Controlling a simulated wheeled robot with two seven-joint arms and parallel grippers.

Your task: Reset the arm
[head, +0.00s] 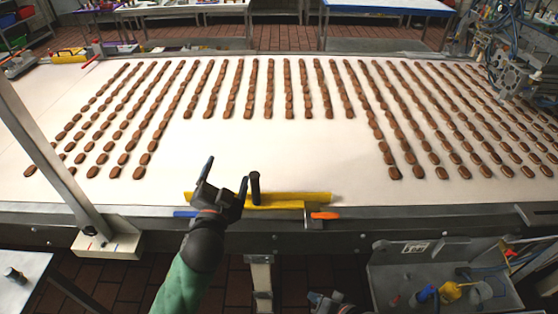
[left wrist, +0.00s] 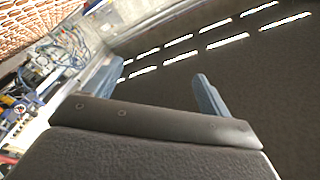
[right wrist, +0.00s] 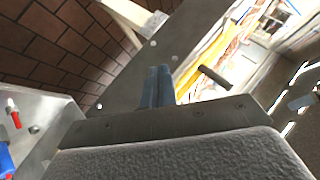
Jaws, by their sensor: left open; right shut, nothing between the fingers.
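My left gripper (head: 226,172) is raised over the front edge of the conveyor, in front of a yellow bar. Its two fingers stand apart and nothing shows between them. The left wrist view also shows the open fingers (left wrist: 158,72). My right gripper (head: 326,298) is low at the bottom of the head view, below the conveyor's front edge and partly cut off. In the right wrist view its fingers (right wrist: 157,84) are together with nothing between them.
A yellow bar (head: 290,198) with a dark upright handle (head: 255,188) lies along the front edge of the white conveyor (head: 260,150). Rows of brown biscuits (head: 270,90) cover its far part and sides. A grey bin (head: 400,285) stands at lower right, a slanted post (head: 45,150) at left.

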